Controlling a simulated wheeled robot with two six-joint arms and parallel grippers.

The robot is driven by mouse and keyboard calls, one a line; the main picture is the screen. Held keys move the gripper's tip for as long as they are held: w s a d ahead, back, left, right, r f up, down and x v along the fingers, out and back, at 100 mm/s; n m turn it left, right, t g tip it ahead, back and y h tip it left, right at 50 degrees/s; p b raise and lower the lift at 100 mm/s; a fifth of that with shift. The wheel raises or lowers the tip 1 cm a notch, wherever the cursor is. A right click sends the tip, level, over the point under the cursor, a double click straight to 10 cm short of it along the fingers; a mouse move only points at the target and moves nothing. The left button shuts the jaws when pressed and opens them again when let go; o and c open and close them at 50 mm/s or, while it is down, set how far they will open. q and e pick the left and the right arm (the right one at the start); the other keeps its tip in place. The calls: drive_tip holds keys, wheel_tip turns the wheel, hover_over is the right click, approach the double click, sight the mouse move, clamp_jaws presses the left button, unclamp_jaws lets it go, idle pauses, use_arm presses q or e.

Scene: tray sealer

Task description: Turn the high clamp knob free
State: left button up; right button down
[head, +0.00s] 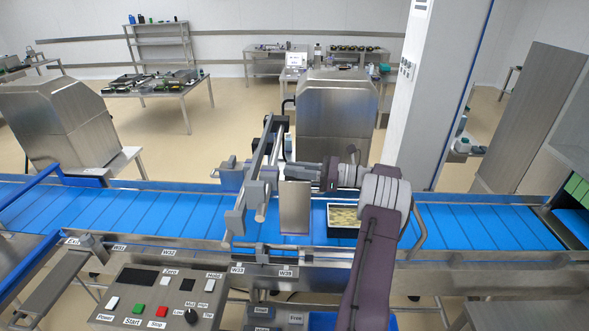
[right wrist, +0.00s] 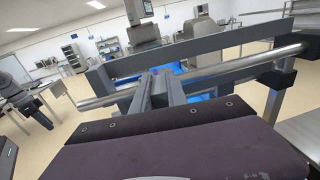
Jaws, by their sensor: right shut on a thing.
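My right arm comes in from the lower right of the head view, and its gripper (head: 272,172) points left across the blue conveyor. It is shut at the upper part of a grey clamp frame (head: 245,195). The high clamp knob is mostly hidden between the fingers, so its turn angle cannot be read. In the right wrist view, the two grey fingers of the gripper (right wrist: 160,82) reach forward, with a small dark part between them. Bars of the clamp frame (right wrist: 220,52) cross just beyond and beside them. My left gripper is not in view.
A black tray with pale yellow contents (head: 343,231) sits on the conveyor (head: 465,225) under my right wrist. A steel plate (head: 295,207) stands beside it. A control panel (head: 160,297) is at the front left. A white column (head: 430,90) rises behind my arm.

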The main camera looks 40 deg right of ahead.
drive_tip(key=c, duration=1.3)
unclamp_jaws()
drive_tip(key=shift+s+d, duration=0.1)
drive_tip(key=b+v, duration=0.2)
drive_tip(key=v, duration=0.7)
drive_tip(key=shift+b, duration=0.35)
